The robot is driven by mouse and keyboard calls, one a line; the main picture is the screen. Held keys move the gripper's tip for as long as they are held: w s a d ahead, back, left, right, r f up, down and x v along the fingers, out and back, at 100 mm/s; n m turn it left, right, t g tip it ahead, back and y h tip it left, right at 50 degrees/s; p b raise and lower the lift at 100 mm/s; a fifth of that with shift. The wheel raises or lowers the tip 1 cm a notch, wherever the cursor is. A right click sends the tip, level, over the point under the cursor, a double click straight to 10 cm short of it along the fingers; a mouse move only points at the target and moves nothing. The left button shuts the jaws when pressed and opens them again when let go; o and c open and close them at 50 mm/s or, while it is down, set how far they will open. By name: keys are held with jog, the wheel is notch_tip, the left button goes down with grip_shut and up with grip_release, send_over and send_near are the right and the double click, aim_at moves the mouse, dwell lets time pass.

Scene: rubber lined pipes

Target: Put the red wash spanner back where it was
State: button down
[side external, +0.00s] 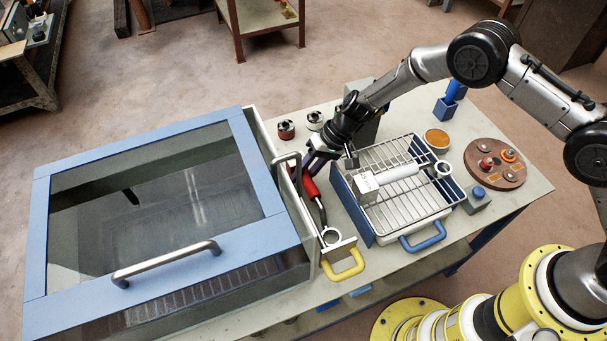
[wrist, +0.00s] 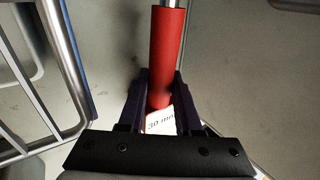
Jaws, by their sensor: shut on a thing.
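The red wash spanner (side external: 311,187) has a red grip and a thin metal shaft. It lies lengthwise between the glass-topped cabinet and the wire rack in the side view. My gripper (side external: 316,167) is at the far end of the red grip. In the wrist view the red grip (wrist: 168,55) runs up from between the two dark fingers of my gripper (wrist: 160,100), which are shut on it. A white label reading "30 min" (wrist: 161,122) shows just below the grip's end. I cannot tell whether the spanner touches the surface beneath.
A large blue-framed glass-topped cabinet (side external: 140,252) stands left. A wire rack (side external: 405,205) with a blue handle stands right, bearing a white-gripped tool (side external: 398,173). A yellow handle (side external: 343,263) sits near the front. A round brown board (side external: 495,163) is farther right.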

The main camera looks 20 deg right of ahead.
jog(key=shift+f, duration=0.25)
jog(key=c, duration=0.6)
grip_release()
jog(key=shift+f, duration=0.1)
jog(key=v, duration=1.4)
